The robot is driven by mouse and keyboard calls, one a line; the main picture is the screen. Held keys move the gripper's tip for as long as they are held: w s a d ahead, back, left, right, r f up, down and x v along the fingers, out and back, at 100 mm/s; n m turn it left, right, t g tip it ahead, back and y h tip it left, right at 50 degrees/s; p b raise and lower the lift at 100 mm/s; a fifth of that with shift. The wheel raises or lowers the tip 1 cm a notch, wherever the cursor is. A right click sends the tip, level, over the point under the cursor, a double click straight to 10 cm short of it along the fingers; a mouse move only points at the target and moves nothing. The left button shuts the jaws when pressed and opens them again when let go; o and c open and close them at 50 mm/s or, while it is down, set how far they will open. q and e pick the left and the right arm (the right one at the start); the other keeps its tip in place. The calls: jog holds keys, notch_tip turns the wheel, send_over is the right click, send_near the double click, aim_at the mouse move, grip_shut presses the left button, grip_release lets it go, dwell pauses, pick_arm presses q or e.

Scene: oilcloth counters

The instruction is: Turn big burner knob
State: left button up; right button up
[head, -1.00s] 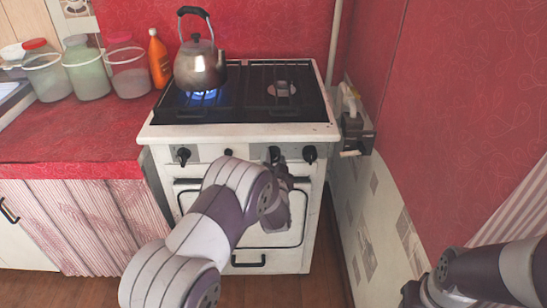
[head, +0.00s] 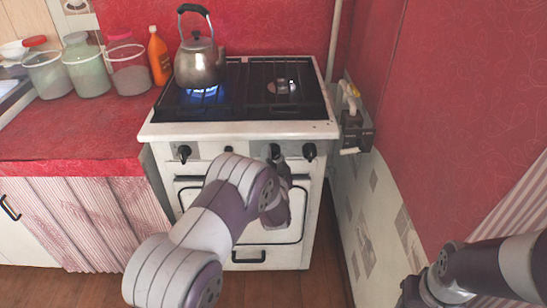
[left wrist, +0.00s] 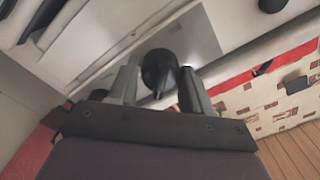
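The white stove (head: 240,130) has a row of dark knobs on its front panel. A left knob (head: 184,153) and a far right knob (head: 309,152) stand clear of my arm. My left gripper (head: 280,172) is at the front panel, by the knob (head: 274,151) just left of the far right one; my arm partly covers the gripper. In the left wrist view, a round black knob (left wrist: 158,70) sits between the two fingers of my left gripper (left wrist: 160,76). The fingers are apart on either side of it; firm contact does not show. My right gripper is not clearly visible.
A kettle (head: 200,62) stands over a lit blue flame at the back left burner. The right burner (head: 282,86) is bare. Jars and an orange bottle (head: 159,58) stand on the red counter (head: 70,140). The wall (head: 430,110) is close on the right.

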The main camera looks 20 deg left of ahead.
pick_arm(q)
jog(key=shift+o, duration=1.1)
